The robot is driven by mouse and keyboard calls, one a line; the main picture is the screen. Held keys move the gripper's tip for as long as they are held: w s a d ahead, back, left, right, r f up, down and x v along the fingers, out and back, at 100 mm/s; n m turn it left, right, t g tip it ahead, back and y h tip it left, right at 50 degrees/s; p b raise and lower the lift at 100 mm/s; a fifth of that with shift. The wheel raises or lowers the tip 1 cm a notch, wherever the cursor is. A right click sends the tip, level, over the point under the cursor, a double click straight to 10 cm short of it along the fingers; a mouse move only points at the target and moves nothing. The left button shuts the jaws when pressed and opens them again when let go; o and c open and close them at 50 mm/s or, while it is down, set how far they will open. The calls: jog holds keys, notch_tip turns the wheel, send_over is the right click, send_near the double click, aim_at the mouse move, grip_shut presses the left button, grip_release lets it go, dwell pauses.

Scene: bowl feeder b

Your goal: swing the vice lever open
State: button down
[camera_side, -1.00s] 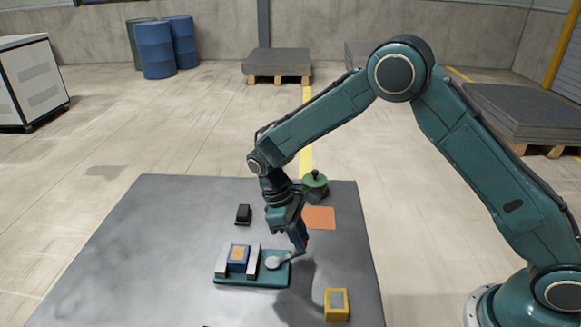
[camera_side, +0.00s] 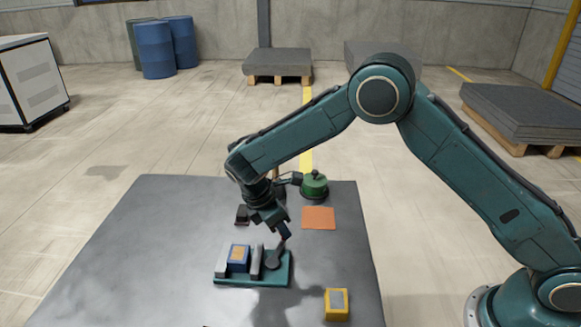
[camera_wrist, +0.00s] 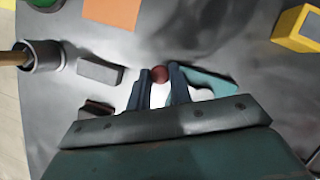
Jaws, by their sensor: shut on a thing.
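The vice has a teal base (camera_side: 252,282) and two light grey jaws, with a blue and yellow block (camera_side: 238,256) between them. A thin gap seems to show between the block and the right jaw (camera_side: 257,262). The lever's round grey hub (camera_side: 273,261) is right of that jaw. The lever arm points away from the side camera, up to my gripper (camera_side: 284,235). In the wrist view, my gripper (camera_wrist: 161,76) is shut on the red lever knob (camera_wrist: 159,72), between its fingertips. The teal base (camera_wrist: 210,82) is partly hidden there by my gripper.
A green knobbed object (camera_side: 314,186) and an orange square (camera_side: 319,218) lie behind. A yellow block (camera_side: 337,304) is at front right. A dark block (camera_side: 242,215) is behind the vice. The wrist view shows a grey cup (camera_wrist: 45,57) with a wooden handle and a grey block (camera_wrist: 100,70).

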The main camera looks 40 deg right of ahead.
jog(key=shift+w+a+n+t, duration=0.35)
jog(key=shift+w+n, duration=0.05)
jog(key=shift+n, duration=0.4)
jog(key=shift+w+a+n+t, duration=0.35)
jog(key=shift+w+n, duration=0.05)
jog(key=shift+n, duration=0.4)
jog(key=c, duration=1.3)
grip_release()
jog(key=v, duration=1.4)
jog(key=shift+f, duration=0.1)
